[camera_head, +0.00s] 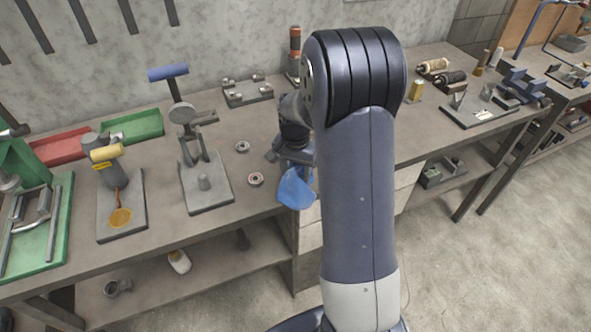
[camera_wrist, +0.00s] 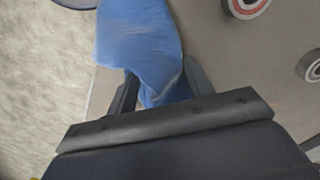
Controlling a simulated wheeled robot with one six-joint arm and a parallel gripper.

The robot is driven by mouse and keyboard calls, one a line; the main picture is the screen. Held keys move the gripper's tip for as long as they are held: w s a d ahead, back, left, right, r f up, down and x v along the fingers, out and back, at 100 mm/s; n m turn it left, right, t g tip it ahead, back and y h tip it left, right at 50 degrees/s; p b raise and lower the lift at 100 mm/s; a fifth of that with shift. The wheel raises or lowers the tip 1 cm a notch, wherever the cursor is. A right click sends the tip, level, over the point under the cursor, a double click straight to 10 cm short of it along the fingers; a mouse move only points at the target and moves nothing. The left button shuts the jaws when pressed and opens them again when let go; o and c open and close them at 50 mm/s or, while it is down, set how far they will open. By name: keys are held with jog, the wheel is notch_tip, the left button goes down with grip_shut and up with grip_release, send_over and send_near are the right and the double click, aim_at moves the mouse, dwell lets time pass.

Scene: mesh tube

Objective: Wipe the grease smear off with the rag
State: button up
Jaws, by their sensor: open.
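The blue rag (camera_head: 296,188) lies at the front edge of the workbench and hangs partly over it. In the wrist view the rag (camera_wrist: 140,45) fills the space ahead of and between my fingers. My gripper (camera_head: 293,160) is open, pointing down over the rag, with one finger on each side of it in the wrist view (camera_wrist: 160,88). Whether the fingers touch the cloth I cannot tell. An orange-yellow smear (camera_head: 120,217) is on the grey base plate (camera_head: 136,227) of a small device at the left, well away from my gripper.
Two small ring-shaped parts (camera_head: 256,179) lie just left of my gripper. A grey stand with a blue-handled tool (camera_head: 196,150) stands between the rag and the smear. Green (camera_head: 133,127) and red trays sit behind. My arm hides part of the bench.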

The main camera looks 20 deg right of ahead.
jog(key=shift+f, duration=0.1)
grip_shut()
dwell(0.6)
jog(key=shift+r, duration=0.25)
jog(key=p, duration=0.2)
jog(key=shift+r+p, duration=0.25)
jog(key=shift+p, duration=0.1)
